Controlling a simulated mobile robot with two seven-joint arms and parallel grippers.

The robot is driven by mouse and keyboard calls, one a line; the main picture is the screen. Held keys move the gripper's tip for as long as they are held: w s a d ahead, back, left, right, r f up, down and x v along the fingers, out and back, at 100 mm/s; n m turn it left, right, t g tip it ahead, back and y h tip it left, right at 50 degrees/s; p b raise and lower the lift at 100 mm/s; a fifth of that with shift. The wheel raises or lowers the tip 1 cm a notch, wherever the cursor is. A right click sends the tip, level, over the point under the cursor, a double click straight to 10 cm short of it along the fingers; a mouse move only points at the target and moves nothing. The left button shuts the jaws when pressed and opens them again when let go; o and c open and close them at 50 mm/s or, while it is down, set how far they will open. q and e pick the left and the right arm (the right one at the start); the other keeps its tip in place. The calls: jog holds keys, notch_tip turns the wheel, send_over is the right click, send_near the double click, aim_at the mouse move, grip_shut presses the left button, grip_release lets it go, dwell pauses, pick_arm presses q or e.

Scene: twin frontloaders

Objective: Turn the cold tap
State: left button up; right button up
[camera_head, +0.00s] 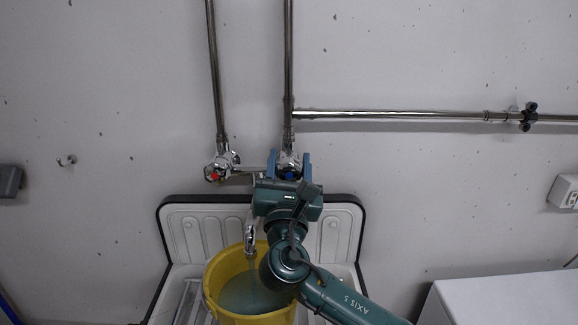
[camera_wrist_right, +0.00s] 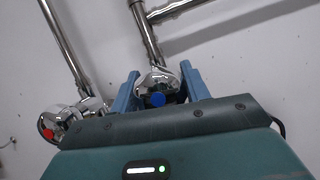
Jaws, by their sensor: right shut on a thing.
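The cold tap (camera_wrist_right: 157,98) is a chrome knob with a blue centre, on the right vertical pipe. My right gripper (camera_head: 290,168) is at this tap, with its two blue fingers on either side of the knob; the right wrist view shows the fingers (camera_wrist_right: 158,88) closed around it. In the head view the gripper's body hides part of the tap. The hot tap (camera_head: 216,170), chrome with a red mark, is to the left; it also shows in the right wrist view (camera_wrist_right: 52,130). A chrome spout (camera_head: 250,232) hangs between them. My left gripper is not in view.
A yellow bucket (camera_head: 213,290) with greyish-blue liquid stands in the white sink (camera_head: 206,212) below the spout. A horizontal pipe (camera_head: 400,115) with a black valve (camera_head: 528,117) runs right along the wall. A white surface (camera_head: 510,298) is at lower right.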

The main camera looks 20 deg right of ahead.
jog(key=m+g+h+b, duration=0.1)
jog(key=m, duration=0.3)
jog(key=m+g+h+b, duration=0.1)
jog(key=m+h, duration=0.1)
jog(key=m, duration=0.2)
jog(key=shift+d+f+h+b, duration=0.1)
jog(key=shift+f+h+b, duration=0.05)
jog(key=shift+h+b, duration=0.2)
jog(key=m+g, duration=0.1)
jog(key=m, duration=0.2)
jog(key=m+g+h, duration=0.1)
jog(key=m+g, duration=0.1)
jog(key=m, duration=0.2)
jog(key=shift+d+b, duration=0.1)
jog(key=shift+b, duration=0.3)
jog(key=o, duration=1)
jog(key=shift+s, duration=0.1)
